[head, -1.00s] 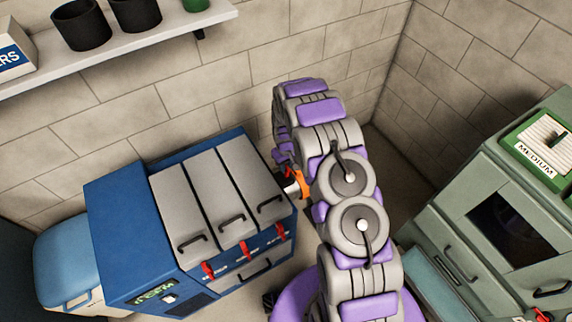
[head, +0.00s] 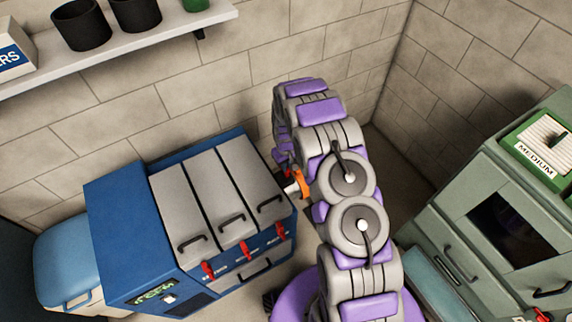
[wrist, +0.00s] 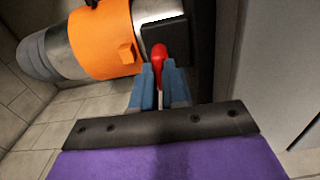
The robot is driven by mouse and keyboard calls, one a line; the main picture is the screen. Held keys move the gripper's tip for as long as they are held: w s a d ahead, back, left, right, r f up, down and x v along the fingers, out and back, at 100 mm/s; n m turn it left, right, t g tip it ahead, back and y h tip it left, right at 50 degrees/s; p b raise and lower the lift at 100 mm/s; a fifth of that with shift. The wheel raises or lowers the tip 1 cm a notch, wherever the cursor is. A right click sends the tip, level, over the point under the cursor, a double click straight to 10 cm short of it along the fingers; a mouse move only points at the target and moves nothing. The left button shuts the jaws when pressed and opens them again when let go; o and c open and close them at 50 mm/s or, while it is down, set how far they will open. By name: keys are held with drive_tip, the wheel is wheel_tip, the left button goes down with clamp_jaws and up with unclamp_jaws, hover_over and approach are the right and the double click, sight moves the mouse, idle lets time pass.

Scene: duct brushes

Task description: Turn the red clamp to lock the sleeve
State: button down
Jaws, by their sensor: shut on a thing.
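The red clamp (wrist: 158,62) shows in the wrist view as a small red lever beside a black block. My gripper (wrist: 160,84) is shut on it, with a blue finger on each side and the red top standing above them. The orange sleeve (wrist: 101,40) is just left of the clamp, around a metal pipe, with a small orange tab facing my gripper. In the head view the orange sleeve (head: 302,184) shows at the right side of the blue cabinet. My arm hides the clamp and my fingers there.
The blue cabinet (head: 122,245) has grey lids with black handles and several red latches (head: 246,250) in front. A green cabinet (head: 470,235) stands at right. A shelf (head: 165,30) with black cups is on the wall. A grey hose (wrist: 38,58) continues left from the sleeve.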

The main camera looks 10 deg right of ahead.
drive_tip(key=m, duration=0.8)
drive_tip(key=shift+d+m, duration=0.15)
drive_tip(key=shift+m, duration=0.15)
drive_tip(key=m+b, duration=0.1)
drive_tip(key=m, duration=0.3)
drive_tip(key=shift+m, duration=0.3)
drive_tip(key=m+b, duration=0.1)
drive_tip(key=m, duration=0.3)
drive_tip(key=shift+d, duration=0.1)
drive_tip(key=shift+r+m, duration=0.1)
drive_tip(key=shift+m, duration=0.2)
drive_tip(key=c, duration=1.2)
unclamp_jaws()
drive_tip(key=shift+o, duration=0.2)
wheel_tip(320, 180, up, 17)
drive_tip(key=p, duration=0.2)
